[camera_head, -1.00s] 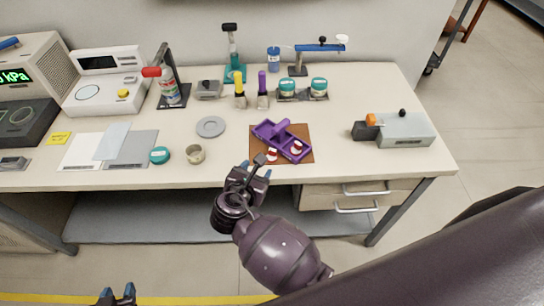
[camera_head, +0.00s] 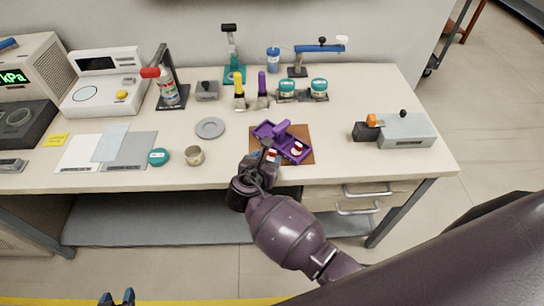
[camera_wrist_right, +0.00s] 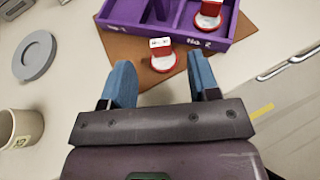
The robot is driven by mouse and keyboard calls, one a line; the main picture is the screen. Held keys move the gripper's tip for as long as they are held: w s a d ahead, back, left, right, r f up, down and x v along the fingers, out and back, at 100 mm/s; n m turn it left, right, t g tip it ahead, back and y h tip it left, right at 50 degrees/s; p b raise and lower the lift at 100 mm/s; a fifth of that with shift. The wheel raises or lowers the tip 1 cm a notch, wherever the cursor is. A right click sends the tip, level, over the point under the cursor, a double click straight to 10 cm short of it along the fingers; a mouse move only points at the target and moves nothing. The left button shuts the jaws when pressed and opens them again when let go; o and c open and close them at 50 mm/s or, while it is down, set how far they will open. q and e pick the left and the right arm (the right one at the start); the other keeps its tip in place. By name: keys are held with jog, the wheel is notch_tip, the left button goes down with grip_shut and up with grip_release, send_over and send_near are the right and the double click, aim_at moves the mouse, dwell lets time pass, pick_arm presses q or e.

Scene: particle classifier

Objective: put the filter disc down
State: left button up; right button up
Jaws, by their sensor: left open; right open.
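A red disc with a white block-like top (camera_wrist_right: 163,56) lies on the brown mat (camera_wrist_right: 137,50), just outside the near wall of the purple tray (camera_wrist_right: 190,37). A second red-and-white disc (camera_wrist_right: 208,16) sits inside the tray's right compartment, marked No. 2. It also shows in the head view (camera_head: 297,148). I take these as the filter discs. My right gripper (camera_wrist_right: 163,76) is open and empty, its blue fingers on either side of and short of the disc on the mat. In the head view this gripper (camera_head: 263,157) partly hides that disc. My left gripper (camera_head: 117,297) is open and empty, below the table edge.
A grey round dish (camera_head: 210,127) and a beige cup (camera_head: 194,155) stand left of the mat. Brushes and teal jars (camera_head: 287,88) stand behind the tray. A grey box device (camera_head: 405,130) is at the right. The table between mat and device is clear.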

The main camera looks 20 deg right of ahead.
aim_at(272, 152)
jog(key=x, duration=0.3)
jog(key=shift+w+d+f, duration=0.15)
jog(key=shift+c, duration=0.4)
grip_shut()
